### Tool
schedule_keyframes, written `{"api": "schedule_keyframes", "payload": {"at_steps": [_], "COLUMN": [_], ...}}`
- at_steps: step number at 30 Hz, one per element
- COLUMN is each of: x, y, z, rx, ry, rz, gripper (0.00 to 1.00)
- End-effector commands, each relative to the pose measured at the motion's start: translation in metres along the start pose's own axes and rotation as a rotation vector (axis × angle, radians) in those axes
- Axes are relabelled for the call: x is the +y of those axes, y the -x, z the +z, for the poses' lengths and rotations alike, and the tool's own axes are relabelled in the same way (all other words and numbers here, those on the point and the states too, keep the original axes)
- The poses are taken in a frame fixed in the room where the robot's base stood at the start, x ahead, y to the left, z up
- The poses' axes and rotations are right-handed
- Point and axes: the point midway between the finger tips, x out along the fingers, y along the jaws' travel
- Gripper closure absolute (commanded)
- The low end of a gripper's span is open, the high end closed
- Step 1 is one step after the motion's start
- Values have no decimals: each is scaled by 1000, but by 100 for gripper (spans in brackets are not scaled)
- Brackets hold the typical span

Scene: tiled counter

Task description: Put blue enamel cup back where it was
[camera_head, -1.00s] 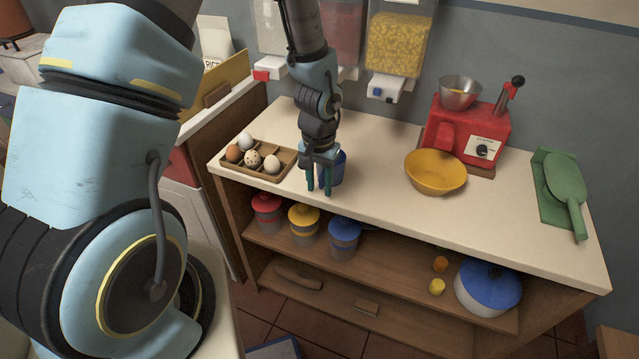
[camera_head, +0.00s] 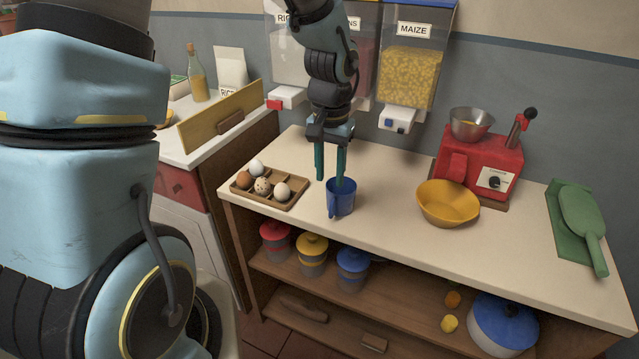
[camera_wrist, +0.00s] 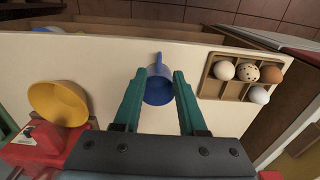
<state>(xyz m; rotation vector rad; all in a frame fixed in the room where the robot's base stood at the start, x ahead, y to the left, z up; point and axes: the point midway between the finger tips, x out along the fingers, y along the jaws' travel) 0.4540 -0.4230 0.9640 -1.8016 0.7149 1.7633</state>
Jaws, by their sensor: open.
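The blue enamel cup (camera_head: 341,199) stands upright on the pale counter, just right of the egg tray. Its handle faces the front of the counter. My gripper (camera_head: 331,180) is open above and behind the cup, with its green fingers pointing down. In the head view one fingertip overlaps the cup's rim; I cannot tell whether it touches. In the wrist view the cup (camera_wrist: 159,86) shows between and beyond the two fingertips of my gripper (camera_wrist: 158,74), with nothing held.
A wooden tray (camera_head: 262,200) with several eggs is left of the cup. A yellow bowl (camera_head: 447,204), a red scale-like machine (camera_head: 482,165) and a green scoop (camera_head: 583,220) are to the right. Grain dispensers (camera_head: 408,75) hang behind. The counter between cup and bowl is clear.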

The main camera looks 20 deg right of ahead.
Motion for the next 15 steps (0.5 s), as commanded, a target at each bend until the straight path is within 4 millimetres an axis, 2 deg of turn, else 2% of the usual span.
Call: {"api": "schedule_keyframes", "payload": {"at_steps": [5, 7, 8, 11, 12, 15], "x": [-2, -16, -27, -80, -104, -150], "y": [3, 7, 10, 26, 33, 47], "z": [1, 6, 10, 38, 56, 101], "rx": [1, 5, 9, 30, 40, 68], "ry": [4, 34, 58, 192, 259, 422], "rz": [0, -5, -9, -24, -30, -41], "gripper": [59, 59, 59, 59, 59, 59]}}
